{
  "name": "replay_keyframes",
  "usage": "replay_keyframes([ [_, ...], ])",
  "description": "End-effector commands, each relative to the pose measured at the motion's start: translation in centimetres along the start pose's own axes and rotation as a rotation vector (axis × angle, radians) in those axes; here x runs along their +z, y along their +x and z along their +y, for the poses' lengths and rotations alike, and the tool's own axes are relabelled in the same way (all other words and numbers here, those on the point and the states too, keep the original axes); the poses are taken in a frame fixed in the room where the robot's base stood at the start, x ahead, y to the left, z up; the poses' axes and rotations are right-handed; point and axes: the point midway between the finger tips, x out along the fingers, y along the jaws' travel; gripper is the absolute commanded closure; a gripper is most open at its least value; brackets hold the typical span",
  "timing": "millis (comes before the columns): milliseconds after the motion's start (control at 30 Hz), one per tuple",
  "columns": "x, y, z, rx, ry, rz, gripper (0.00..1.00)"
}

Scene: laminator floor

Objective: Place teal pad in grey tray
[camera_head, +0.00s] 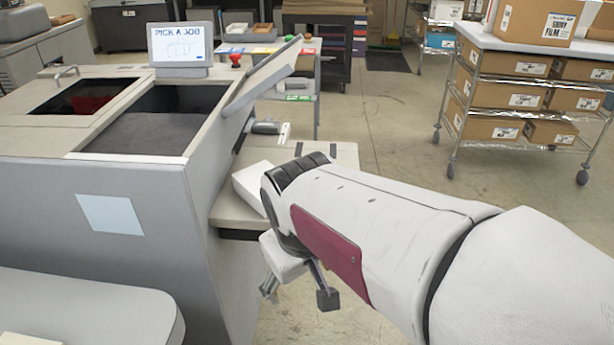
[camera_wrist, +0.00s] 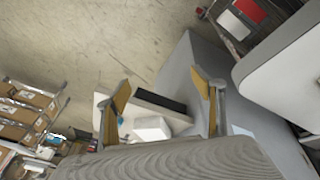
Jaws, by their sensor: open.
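My gripper (camera_head: 298,294) hangs in front of the machine's side shelf with its two fingers apart. In the wrist view its fingers (camera_wrist: 162,90) are spread with nothing between them, above the floor and the shelf. I cannot clearly make out a teal pad. A small blue-teal patch (camera_wrist: 121,119) shows beside the left finger in the wrist view, but it is too small to identify. A grey tray-like holder (camera_head: 250,37) stands on the rear cart, far from my gripper. I cannot tell whether it is the task's tray.
The side shelf (camera_head: 232,208) carries a white block (camera_head: 250,182), partly hidden by my arm. The large grey machine (camera_head: 150,250) fills the left, with an open lid (camera_head: 265,75) and a screen (camera_head: 180,44). A wire rack of boxes (camera_head: 522,100) stands right. Floor between is clear.

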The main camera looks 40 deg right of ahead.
Motion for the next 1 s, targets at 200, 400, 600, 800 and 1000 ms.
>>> replay_keyframes([
  [200,-2.2,2.4,4.5,0.076,-0.167,-0.032,0.32],
  [400,-4.3,4.6,8.7,0.142,-0.394,-0.056,0.32],
  [600,-6.2,6.7,12.5,0.196,-0.650,-0.081,0.32],
  [800,-8.1,8.3,15.7,0.242,-0.915,-0.103,0.32],
  [1000,-10.0,9.8,18.2,0.284,-1.186,-0.125,0.32],
])
